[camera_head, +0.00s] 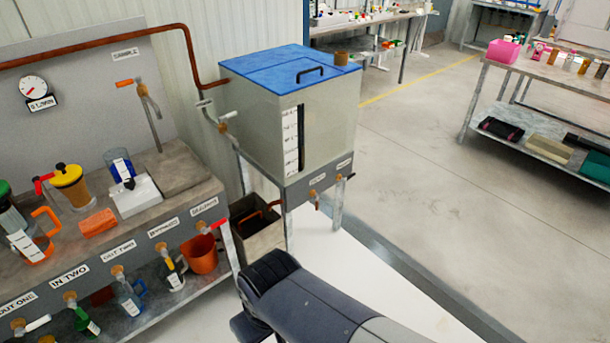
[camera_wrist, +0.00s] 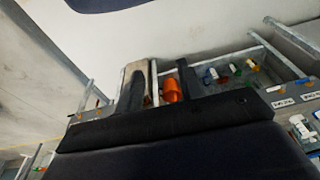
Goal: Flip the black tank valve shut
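The tank (camera_head: 270,125) is a pale box with a blue lid, standing on metal legs in the head view. Two small brass taps, a left one (camera_head: 317,195) and a right one (camera_head: 339,178), sit under labels on its lower front edge. The right one seems to have a dark handle, but its position is too small to tell. My gripper (camera_wrist: 160,78) shows two dark fingers spread apart with nothing held between them in the wrist view. In the head view my dark arm is in front of and below the tank, and the fingertips cannot be made out.
The left bench (camera_head: 180,225) carries labelled taps, bottles and an orange cup (camera_head: 199,254). That cup also shows beyond the fingers in the wrist view (camera_wrist: 172,88). An open bin (camera_head: 258,240) stands beside the tank legs. Floor (camera_head: 420,190) is clear to the tank's right.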

